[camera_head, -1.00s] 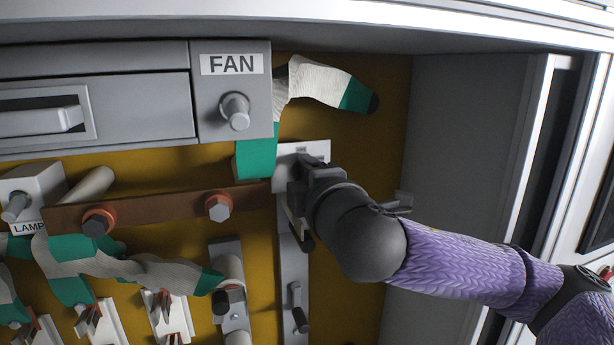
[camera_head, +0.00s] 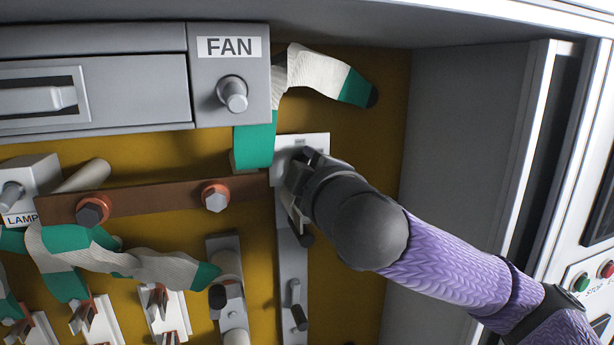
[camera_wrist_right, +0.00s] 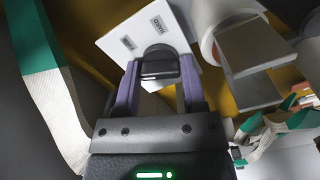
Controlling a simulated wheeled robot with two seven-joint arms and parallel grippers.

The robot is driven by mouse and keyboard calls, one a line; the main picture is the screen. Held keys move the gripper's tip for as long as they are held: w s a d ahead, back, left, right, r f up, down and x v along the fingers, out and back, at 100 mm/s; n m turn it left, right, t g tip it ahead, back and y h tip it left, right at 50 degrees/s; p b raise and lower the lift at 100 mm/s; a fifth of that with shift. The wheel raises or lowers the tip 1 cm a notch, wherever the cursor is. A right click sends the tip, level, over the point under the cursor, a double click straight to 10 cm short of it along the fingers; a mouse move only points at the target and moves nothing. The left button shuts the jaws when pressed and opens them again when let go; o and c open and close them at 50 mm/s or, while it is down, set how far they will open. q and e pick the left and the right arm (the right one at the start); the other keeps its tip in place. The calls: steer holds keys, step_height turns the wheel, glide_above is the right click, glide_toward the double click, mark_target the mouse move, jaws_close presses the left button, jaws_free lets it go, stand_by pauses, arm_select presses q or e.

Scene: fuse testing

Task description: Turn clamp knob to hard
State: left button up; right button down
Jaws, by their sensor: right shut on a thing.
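The clamp knob (camera_wrist_right: 159,64) is a dark round knob on a white plate (camera_wrist_right: 125,27), which also shows in the head view (camera_head: 316,142). Two small labels sit on the plate in the right wrist view. One label (camera_wrist_right: 161,22) appears upside down and seems to read HARD; the other (camera_wrist_right: 128,42) is too small to read. My right gripper (camera_wrist_right: 160,72) is shut on the knob, with one purple finger on each side. In the head view my right gripper (camera_head: 300,172) covers the knob and part of the plate. My left gripper is not in view.
A FAN box (camera_head: 230,75) with a grey knob stands left of the plate. A brown bar (camera_head: 150,198) with bolts runs to the plate's left. Green-and-white cloth-like sleeves (camera_head: 312,75) hang nearby. The grey cabinet wall (camera_head: 455,130) bounds the right side.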

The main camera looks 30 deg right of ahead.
steer(key=m, duration=0.4)
steer(key=shift+m+b, duration=0.3)
steer(key=shift+b, duration=0.1)
steer(key=m, duration=0.4)
steer(key=shift+m, duration=0.3)
steer(key=m+p, duration=0.1)
steer(key=m, duration=0.3)
steer(key=shift+m, duration=0.3)
steer(key=m+p, duration=0.2)
steer(key=m, duration=0.3)
steer(key=shift+m, duration=0.4)
steer(key=c, duration=0.5)
jaws_free()
steer(key=shift+o, duration=0.3)
steer(key=shift+w, duration=0.15)
